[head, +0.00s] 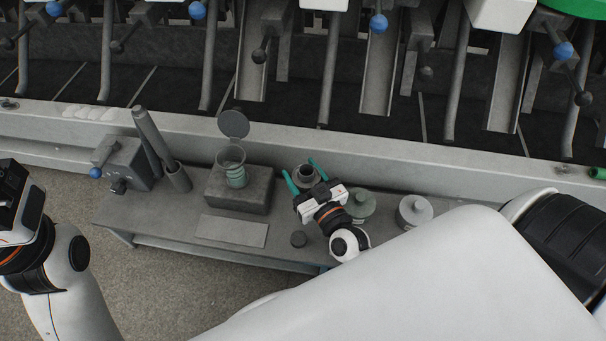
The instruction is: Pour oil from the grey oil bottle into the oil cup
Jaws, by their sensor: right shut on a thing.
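The grey oil bottle (306,171) stands on the bench, its open round mouth facing up. My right gripper (305,174) has its teal fingers on either side of the bottle and is shut on it. The gripper body hides the bottle's lower part. The oil cup (231,161) sits on a dark block to the left of the bottle. It is clear with a green coil low in it, and its round grey lid (233,124) is tipped up at the back. My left gripper (14,205) is cut off at the left edge, and its fingertips are hidden.
A small dark round cap (298,239) and a flat grey plate (232,231) lie on the bench (150,220). A green-grey can (360,204) and a pale can (415,212) stand right of the gripper. A tube holder (178,178) stands left, and the machine rail runs behind.

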